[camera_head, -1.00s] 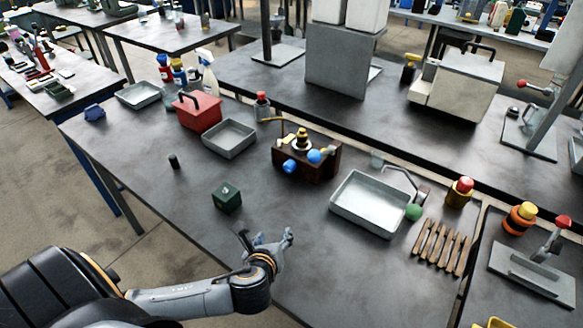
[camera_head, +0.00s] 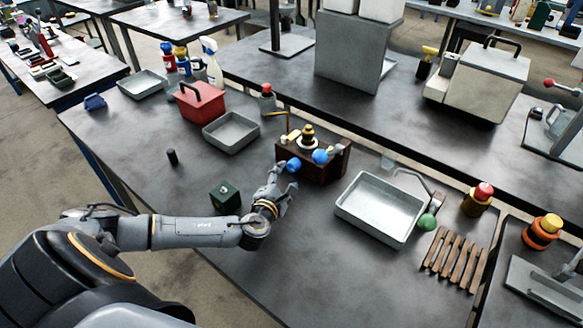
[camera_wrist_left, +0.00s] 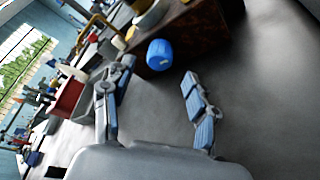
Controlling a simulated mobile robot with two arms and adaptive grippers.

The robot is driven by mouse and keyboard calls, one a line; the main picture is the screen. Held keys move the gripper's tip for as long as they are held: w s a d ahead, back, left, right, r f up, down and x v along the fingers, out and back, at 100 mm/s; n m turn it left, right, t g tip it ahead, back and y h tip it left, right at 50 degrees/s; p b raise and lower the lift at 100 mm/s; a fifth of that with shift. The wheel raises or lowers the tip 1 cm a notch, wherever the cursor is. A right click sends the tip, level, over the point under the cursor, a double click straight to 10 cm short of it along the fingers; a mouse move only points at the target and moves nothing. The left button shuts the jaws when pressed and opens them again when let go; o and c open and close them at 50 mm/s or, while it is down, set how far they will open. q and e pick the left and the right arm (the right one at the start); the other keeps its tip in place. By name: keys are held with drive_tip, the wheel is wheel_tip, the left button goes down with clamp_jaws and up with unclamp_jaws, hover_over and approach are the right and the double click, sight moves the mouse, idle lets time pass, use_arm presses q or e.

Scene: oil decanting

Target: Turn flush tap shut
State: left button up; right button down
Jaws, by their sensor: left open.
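A dark reddish-brown block (camera_head: 325,172) stands on the workbench, carrying a brass-and-black fitting (camera_head: 307,137) and two blue knobs. The left blue knob (camera_head: 294,165) is on the block's front side, and the right blue knob (camera_head: 320,157) is beside it. I cannot tell from looks which one is the flush tap. My left gripper (camera_head: 284,179) is open and empty just in front of the left knob. In the left wrist view one blue knob (camera_wrist_left: 160,53) shows ahead, between the spread fingers (camera_wrist_left: 158,78) and apart from them. My right gripper is out of view.
A dark green cube (camera_head: 225,196) stands left of my gripper. A grey tray (camera_head: 231,145) and red toolbox (camera_head: 200,103) are behind left.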

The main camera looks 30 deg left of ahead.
sight(292, 168)
use_arm(q)
drive_tip(key=x, duration=0.5)
drive_tip(key=shift+w, duration=0.15)
drive_tip(key=c, duration=1.2)
